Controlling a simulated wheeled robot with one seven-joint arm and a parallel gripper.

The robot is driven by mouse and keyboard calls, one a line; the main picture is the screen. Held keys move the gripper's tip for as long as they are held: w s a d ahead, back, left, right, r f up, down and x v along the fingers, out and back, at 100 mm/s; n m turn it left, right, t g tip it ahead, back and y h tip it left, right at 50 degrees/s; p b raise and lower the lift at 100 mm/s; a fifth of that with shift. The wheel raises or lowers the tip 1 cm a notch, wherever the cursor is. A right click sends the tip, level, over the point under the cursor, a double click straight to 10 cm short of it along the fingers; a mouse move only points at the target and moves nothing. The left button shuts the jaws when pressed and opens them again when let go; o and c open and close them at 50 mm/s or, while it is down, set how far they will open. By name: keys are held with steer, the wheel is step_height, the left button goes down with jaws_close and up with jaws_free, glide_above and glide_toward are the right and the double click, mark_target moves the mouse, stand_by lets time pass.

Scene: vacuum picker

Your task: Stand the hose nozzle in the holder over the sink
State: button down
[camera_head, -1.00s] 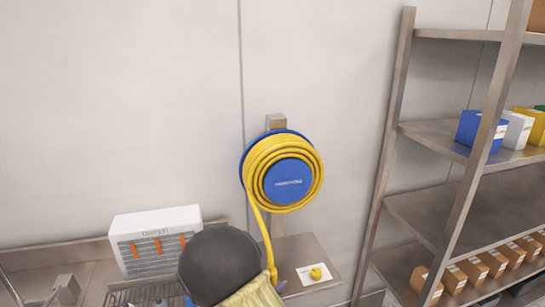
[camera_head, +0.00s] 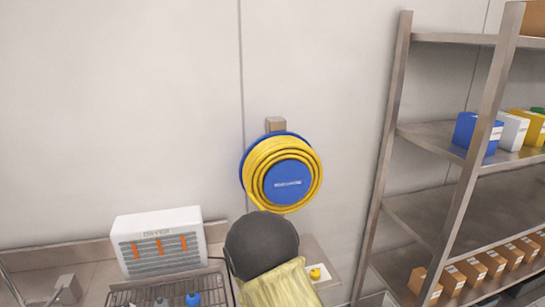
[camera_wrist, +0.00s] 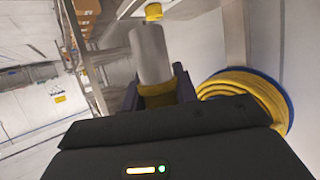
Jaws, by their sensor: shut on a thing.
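In the wrist view, the hose nozzle (camera_wrist: 150,55) is a grey cylinder with a yellow collar at its near end. My gripper (camera_wrist: 158,92) is shut on it around the collar, and the grey end points away from the jaws. A small yellow round piece (camera_wrist: 153,12) shows beyond the nozzle's tip, apart from it. In the head view, a small yellow piece (camera_head: 315,273) sits on a white plate to the right of my arm; I cannot tell if this is the holder. My arm hides the gripper and nozzle there. The yellow hose (camera_head: 262,160) is coiled on a blue wall reel (camera_head: 289,183).
A white dryer (camera_head: 158,243) stands on the counter at left, behind a wire rack (camera_head: 210,298) with blue-topped bottles (camera_head: 193,299). A metal shelf unit (camera_head: 395,140) with boxes stands at right. The wall above the dryer is clear.

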steer(key=s+d+f+n+t+y, duration=0.1)
steer(key=s+d+f+n+y, duration=0.1)
steer(key=f, duration=0.4)
steer(key=s+d+f+n+t+y, duration=0.1)
steer(key=d+f+n+y, duration=0.3)
steer(key=d+f+y, duration=0.1)
steer(key=shift+s+d+f, duration=0.4)
steer(key=shift+d+f, duration=0.3)
steer(key=shift+f, duration=0.15)
steer(key=shift+f, duration=0.1)
steer(key=s+f, duration=0.4)
steer(key=f, duration=0.1)
steer(key=shift+s+f, duration=0.15)
steer(key=shift+w, duration=0.2)
